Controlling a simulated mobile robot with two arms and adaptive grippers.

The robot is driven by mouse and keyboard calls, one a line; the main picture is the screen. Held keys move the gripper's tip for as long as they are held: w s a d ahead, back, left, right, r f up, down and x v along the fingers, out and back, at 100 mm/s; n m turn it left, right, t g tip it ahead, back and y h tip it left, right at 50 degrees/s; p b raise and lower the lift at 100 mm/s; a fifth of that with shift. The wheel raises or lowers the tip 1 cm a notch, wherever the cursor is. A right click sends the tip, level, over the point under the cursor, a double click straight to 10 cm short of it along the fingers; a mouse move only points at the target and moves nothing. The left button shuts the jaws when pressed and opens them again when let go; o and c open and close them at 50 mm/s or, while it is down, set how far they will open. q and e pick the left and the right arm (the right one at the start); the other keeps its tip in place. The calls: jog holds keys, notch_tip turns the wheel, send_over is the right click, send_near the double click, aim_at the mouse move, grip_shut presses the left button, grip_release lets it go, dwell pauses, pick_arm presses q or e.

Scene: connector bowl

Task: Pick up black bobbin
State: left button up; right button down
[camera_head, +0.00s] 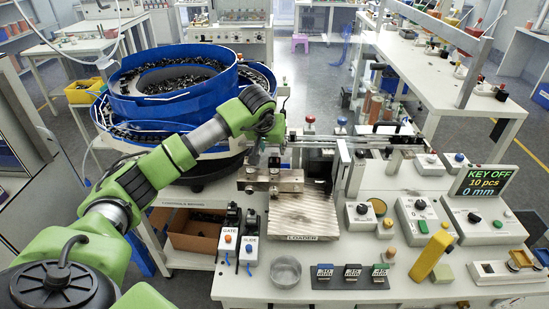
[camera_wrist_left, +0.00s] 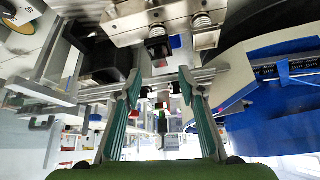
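My left gripper (camera_head: 264,150) reaches over from the left and points down just behind the metal block at the loader, right of the blue bowl. In the left wrist view its two teal fingers (camera_wrist_left: 160,82) are spread apart with no part visibly held between them. A small black piece (camera_wrist_left: 158,48) shows just beyond the fingertips against the metal block (camera_wrist_left: 125,22); I cannot tell whether it is the black bobbin. Many small dark parts (camera_head: 182,80) lie in the blue bowl (camera_head: 170,108), too small to tell apart. My right gripper is not in view.
The ribbed loader plate (camera_head: 300,215) lies in front of the metal block (camera_head: 270,180). Rails (camera_head: 340,142) run to the right. Gate and slide switches (camera_head: 238,240), a metal cup (camera_head: 285,271), a yellow block (camera_head: 432,255) and a display (camera_head: 486,181) stand around on the white table.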

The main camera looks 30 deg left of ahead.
aim_at(274, 154)
pick_arm(q)
jog(key=shift+w+f+p, duration=0.25)
jog(key=shift+f+p, duration=0.25)
jog(key=shift+p, duration=0.05)
jog(key=p+x, duration=0.1)
jog(key=x, duration=0.3)
jog(key=shift+a+f, duration=0.1)
jog(key=shift+a, duration=0.05)
jog(key=c, duration=0.9)
